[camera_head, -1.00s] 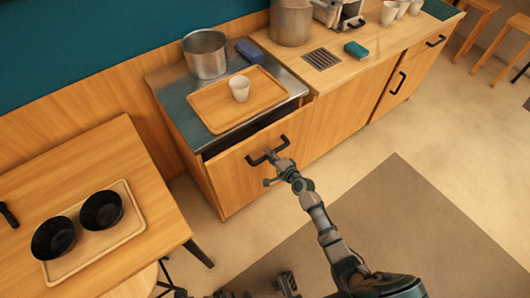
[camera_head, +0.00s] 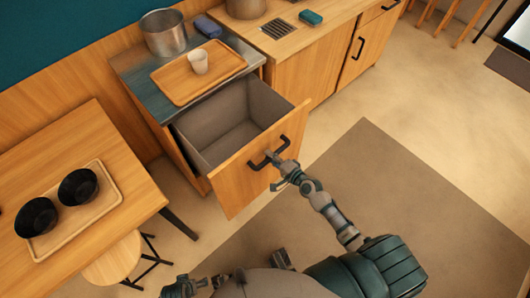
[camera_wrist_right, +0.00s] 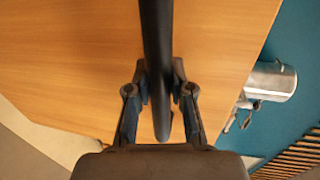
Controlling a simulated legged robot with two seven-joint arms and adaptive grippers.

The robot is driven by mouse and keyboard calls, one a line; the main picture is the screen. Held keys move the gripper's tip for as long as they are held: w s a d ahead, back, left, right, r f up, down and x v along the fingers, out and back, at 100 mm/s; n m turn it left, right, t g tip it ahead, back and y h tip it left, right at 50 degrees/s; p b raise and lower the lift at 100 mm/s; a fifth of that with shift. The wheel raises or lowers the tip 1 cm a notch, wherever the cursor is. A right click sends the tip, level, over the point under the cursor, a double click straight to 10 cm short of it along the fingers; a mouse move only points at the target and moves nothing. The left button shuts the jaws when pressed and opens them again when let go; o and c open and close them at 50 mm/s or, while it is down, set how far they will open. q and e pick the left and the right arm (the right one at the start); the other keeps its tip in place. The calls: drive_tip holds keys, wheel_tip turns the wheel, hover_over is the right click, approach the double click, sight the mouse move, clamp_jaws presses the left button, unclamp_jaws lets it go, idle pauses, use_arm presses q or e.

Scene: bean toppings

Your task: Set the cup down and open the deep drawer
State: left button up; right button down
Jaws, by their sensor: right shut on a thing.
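The white cup (camera_head: 198,61) stands upright on a wooden tray (camera_head: 172,92) on the metal-topped counter. Below it, the deep drawer (camera_head: 236,176) is pulled well out, and its grey inside (camera_head: 240,125) looks empty. My right gripper (camera_head: 279,170) is shut on the black drawer handle (camera_head: 268,157) on the drawer front. In the right wrist view, the fingers (camera_wrist_right: 160,85) close on both sides of the dark handle bar (camera_wrist_right: 157,30). My left gripper (camera_head: 184,287) shows only partly at the bottom edge, away from the drawer; its jaws are unclear.
A metal pot (camera_head: 164,34) and a blue block-like item (camera_head: 207,27) stand behind the tray. At left, a table (camera_head: 70,140) bears a tray with two black bowls (camera_head: 78,187), with a stool (camera_head: 112,262) beside it. Floor right of the drawer is clear.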

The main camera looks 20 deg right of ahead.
use_arm(q)
drive_tip(key=shift+d, duration=0.15)
use_arm(e)
drive_tip(key=shift+d, duration=0.5)
drive_tip(key=c, duration=1)
unclamp_jaws()
drive_tip(key=shift+f, duration=0.1)
use_arm(q)
drive_tip(key=shift+d+r, duration=0.1)
drive_tip(key=shift+d, duration=0.1)
use_arm(e)
drive_tip(key=v, duration=1.2)
drive_tip(key=shift+d+f, duration=0.15)
use_arm(q)
drive_tip(key=shift+a, duration=0.15)
